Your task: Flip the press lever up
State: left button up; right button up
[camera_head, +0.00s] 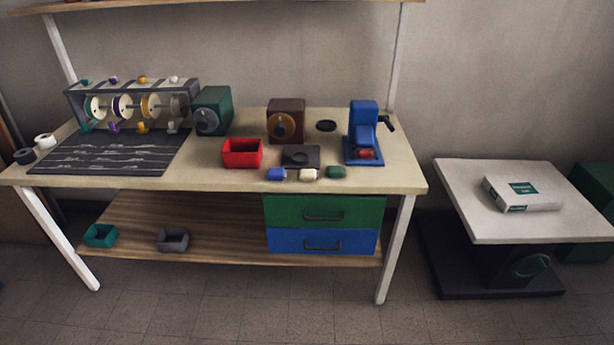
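The blue press (363,120) stands upright near the right end of the workbench, on a blue base plate. A short black lever (387,123) sticks out from the right side of its upper body and slants slightly down to the right. A small red part (365,154) shows low at the front of the press. Neither of my grippers is in view, and nothing touches the lever.
The workbench (225,180) also holds a red bin (242,153), a brown machine (286,121), a green machine (212,111) and a spool rack (132,105). Small colored blocks lie at the front edge. A white side table (465,190) stands apart on the right.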

aim_at(381, 118)
jog(key=i+l, duration=0.1)
jog(key=l, duration=0.3)
jog(key=i+l, duration=0.15)
jog(key=l, duration=0.25)
jog(key=i+l, duration=0.1)
jog(key=l, duration=0.3)
